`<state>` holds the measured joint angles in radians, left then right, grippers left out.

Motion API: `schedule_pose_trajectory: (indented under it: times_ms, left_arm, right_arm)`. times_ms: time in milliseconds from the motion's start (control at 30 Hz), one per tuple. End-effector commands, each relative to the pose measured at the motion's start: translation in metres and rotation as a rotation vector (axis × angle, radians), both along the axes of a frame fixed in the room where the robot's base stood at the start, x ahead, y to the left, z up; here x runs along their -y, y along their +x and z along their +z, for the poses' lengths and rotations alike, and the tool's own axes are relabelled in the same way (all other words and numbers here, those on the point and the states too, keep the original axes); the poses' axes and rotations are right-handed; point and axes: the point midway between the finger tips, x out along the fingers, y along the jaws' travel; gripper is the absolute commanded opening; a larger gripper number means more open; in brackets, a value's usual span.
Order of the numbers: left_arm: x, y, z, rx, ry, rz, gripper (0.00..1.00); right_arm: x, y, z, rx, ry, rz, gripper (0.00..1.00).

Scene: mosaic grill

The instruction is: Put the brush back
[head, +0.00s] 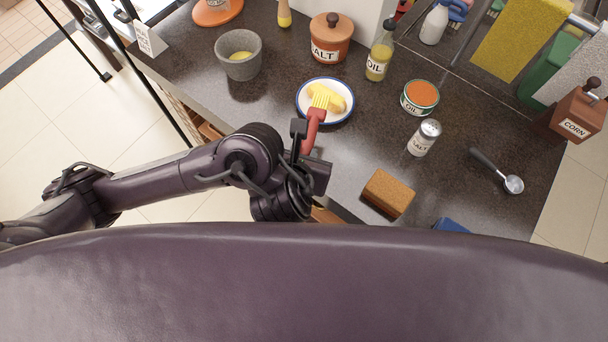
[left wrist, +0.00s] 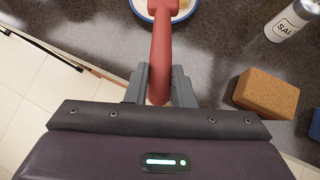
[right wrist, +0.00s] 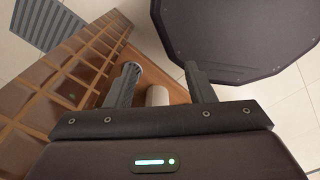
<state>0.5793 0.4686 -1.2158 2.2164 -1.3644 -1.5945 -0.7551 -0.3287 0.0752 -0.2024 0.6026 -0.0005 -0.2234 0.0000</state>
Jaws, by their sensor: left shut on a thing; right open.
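The brush (head: 313,118) has a red handle and yellow bristles. My left gripper (head: 303,134) is shut on its handle, and the handle also shows between the fingers in the left wrist view (left wrist: 162,45). In the head view the bristles lie over a white blue-rimmed dish (head: 299,104) with yellow food (head: 342,97) in it; I cannot tell whether they touch. A grey stone bowl (head: 238,66) with something yellow inside stands to the left. My right gripper (right wrist: 163,85) is open and empty, away from the counter top; it is outside the head view.
On the dark counter (head: 430,195) stand a salt pot (head: 331,40), an oil bottle (head: 380,58), an open tin (head: 420,97), a salt shaker (head: 424,138), a brown sponge-like block (head: 388,194) and a scoop (head: 497,171). Bare counter lies between the grey bowl and the dish.

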Motion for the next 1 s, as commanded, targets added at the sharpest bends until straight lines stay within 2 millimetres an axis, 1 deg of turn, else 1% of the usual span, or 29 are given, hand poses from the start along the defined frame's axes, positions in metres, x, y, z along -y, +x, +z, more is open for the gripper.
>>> schedule_pose_trajectory:
  times_ms: [33,100,200,300,367,433,533,600,700,867,1000]
  left_arm:
    - [0.000,0.001,-0.020,0.004,0.003,-0.002,0.00]
    - [0.000,0.001,-0.030,0.002,0.002,-0.001,0.00]
    - [0.000,0.001,-0.038,0.002,0.000,0.000,0.00]
    - [0.000,0.000,-0.044,0.001,0.000,0.000,0.00]
    - [0.000,0.001,-0.053,0.002,0.001,0.000,0.00]
    - [0.000,0.001,-0.066,0.001,0.001,-0.001,0.00]
    - [0.000,0.001,-0.079,0.001,0.000,-0.001,0.00]
    - [0.000,0.001,-0.082,0.001,0.000,0.000,0.00]
    - [0.000,0.000,-0.082,0.000,-0.001,0.001,0.00]
    - [0.000,0.000,-0.081,0.000,-0.001,0.001,0.00]
    - [0.000,0.000,-0.086,0.000,-0.001,0.001,0.00]
  right_arm:
    - [-0.003,0.005,-0.017,0.007,0.004,-0.001,0.49]
    - [-0.005,0.018,-0.023,0.024,0.006,0.000,0.49]
    - [-0.006,0.042,-0.026,0.060,0.009,0.000,0.49]
    - [-0.006,0.055,-0.029,0.081,0.011,-0.001,0.49]
    - [-0.005,0.055,-0.036,0.081,0.009,-0.001,0.49]
    - [-0.003,0.052,-0.047,0.075,0.006,-0.001,0.49]
    - [0.000,0.040,-0.058,0.059,0.002,-0.001,0.49]
    - [0.003,0.031,-0.061,0.047,-0.002,-0.001,0.49]
    - [0.005,0.025,-0.060,0.035,-0.006,-0.001,0.49]
    - [0.007,0.026,-0.059,0.037,-0.007,-0.001,0.49]
    - [0.006,0.030,-0.064,0.043,-0.006,-0.001,0.49]
